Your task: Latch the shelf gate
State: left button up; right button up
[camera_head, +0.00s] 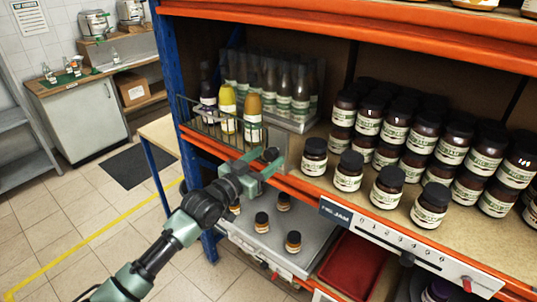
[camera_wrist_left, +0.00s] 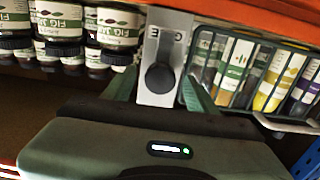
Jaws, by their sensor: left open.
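A shelf gate of thin wire (camera_head: 190,115) stands at the shelf's front left, before a row of bottles. At its right end is a pale latch plate (camera_wrist_left: 171,30) with partly readable lettering and a round black knob (camera_wrist_left: 160,77). My left gripper (camera_head: 266,163) is at the shelf's front edge by this plate. In the left wrist view its two green fingers (camera_wrist_left: 160,88) are spread, one on each side of the knob. A gap shows on both sides, and I cannot tell whether the latch is engaged. My right gripper is in neither view.
Bottles (camera_head: 228,108) in yellow, orange and dark colours stand behind the wire. Dark lidded jars (camera_head: 348,170) stand close to the right of my gripper. An orange shelf edge with a numbered label strip (camera_head: 400,240) runs right. Small jars (camera_head: 293,241) sit on a tray below.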

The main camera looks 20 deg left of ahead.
pick_arm(q)
jog(key=shift+w+d, duration=0.2)
jog(key=shift+w, duration=0.4)
grip_shut()
